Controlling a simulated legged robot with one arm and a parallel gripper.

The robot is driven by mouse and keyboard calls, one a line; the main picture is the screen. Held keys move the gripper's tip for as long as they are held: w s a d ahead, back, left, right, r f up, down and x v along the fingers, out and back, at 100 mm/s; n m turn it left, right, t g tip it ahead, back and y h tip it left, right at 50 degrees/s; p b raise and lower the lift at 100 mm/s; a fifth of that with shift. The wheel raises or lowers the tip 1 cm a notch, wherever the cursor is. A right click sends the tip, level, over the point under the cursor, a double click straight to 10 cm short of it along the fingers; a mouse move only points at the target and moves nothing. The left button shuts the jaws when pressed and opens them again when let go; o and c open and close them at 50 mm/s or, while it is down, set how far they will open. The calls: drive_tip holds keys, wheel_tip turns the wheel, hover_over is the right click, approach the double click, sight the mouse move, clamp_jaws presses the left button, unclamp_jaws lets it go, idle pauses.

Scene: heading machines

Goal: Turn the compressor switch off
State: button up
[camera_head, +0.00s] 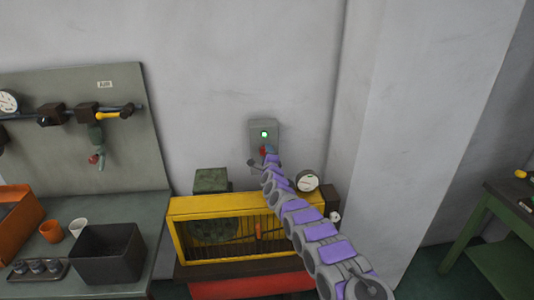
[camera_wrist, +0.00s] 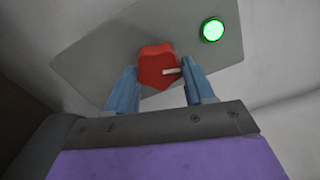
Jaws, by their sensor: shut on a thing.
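The compressor switch is a red rotary knob (camera_wrist: 158,66) with a pale pointer mark, set on a grey switch box (camera_head: 257,131) on the wall. In the wrist view the mark points to the right. A round green light (camera_wrist: 213,29) beside the knob is lit, and it also shows in the head view (camera_head: 264,134). My gripper (camera_wrist: 158,82) has its two blue fingers on either side of the knob, shut on it. In the head view my arm reaches up to the box, and the gripper hides part of the knob.
A yellow-framed compressor housing (camera_head: 215,259) stands below the switch box, with a round gauge (camera_head: 307,180) at its right. A bench at left carries a dark bin (camera_head: 107,254) and cups. A wall corner juts out right of my arm.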

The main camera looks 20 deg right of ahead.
drive_tip(key=shift+f+n+p, duration=0.2)
drive_tip(key=shift+n+p, duration=0.2)
drive_tip(key=shift+n, duration=1.1)
drive_tip(key=shift+f, duration=0.1)
drive_tip(key=o, duration=1.1)
drive_tip(key=shift+c, duration=0.2)
drive_tip(key=shift+a+r, duration=0.1)
drive_tip(key=shift+r, duration=0.1)
drive_tip(key=shift+p+v, duration=3.05)
drive_tip(key=shift+v, duration=5.6)
